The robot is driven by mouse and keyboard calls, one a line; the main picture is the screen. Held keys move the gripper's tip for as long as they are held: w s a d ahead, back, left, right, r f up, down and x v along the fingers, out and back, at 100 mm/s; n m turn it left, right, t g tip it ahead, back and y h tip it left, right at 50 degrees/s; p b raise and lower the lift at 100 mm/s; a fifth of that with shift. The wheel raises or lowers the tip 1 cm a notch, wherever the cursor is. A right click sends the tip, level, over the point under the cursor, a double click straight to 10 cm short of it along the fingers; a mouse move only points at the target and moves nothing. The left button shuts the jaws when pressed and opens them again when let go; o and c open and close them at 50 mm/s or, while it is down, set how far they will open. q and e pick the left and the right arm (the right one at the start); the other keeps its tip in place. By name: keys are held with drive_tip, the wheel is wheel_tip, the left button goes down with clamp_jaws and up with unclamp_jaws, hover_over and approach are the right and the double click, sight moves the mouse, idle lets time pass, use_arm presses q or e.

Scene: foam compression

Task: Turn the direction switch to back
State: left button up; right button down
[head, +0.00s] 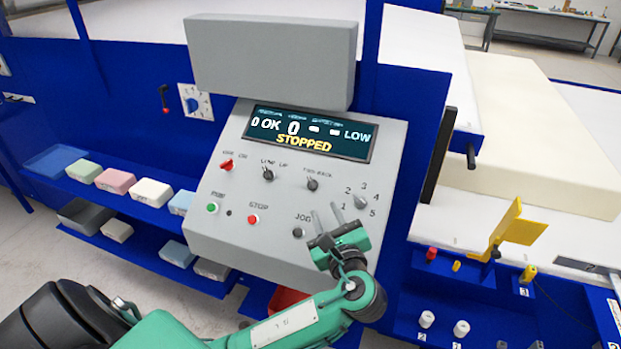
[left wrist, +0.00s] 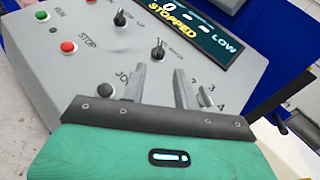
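The direction switch (head: 312,184) is a small dark knob on the sloped grey control panel (head: 230,240), under a label that seems to read FWD-BACK. It also shows in the left wrist view (left wrist: 158,51), just beyond the fingers. I cannot tell surely which label its pointer faces. My left gripper (head: 327,212) is open and empty, below the switch in the head view and apart from it. Its two fingers (left wrist: 160,85) point up the panel, between the JOG button (head: 298,232) and the numbered selector (head: 361,202). My right gripper is not in view.
The panel display (head: 311,133) reads STOPPED. A red switch (head: 227,165), another dark knob (head: 268,174), a green RUN button (head: 212,207) and a red STOP button (head: 253,219) lie left of the direction switch. A grey box (head: 270,60) overhangs the panel top.

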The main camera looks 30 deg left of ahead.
sight(311, 183)
use_arm(q)
drive_tip(key=p+x, duration=0.3)
drive_tip(key=x, duration=0.7)
drive_tip(key=shift+a+r, duration=0.1)
drive_tip(key=shift+a, duration=0.05)
drive_tip(key=shift+w+a+p, duration=0.3)
drive_tip(key=shift+w+a, duration=0.4)
drive_tip(key=shift+a, duration=0.1)
drive_tip(key=shift+d, duration=0.1)
drive_tip(key=c, duration=0.6)
clamp_jaws()
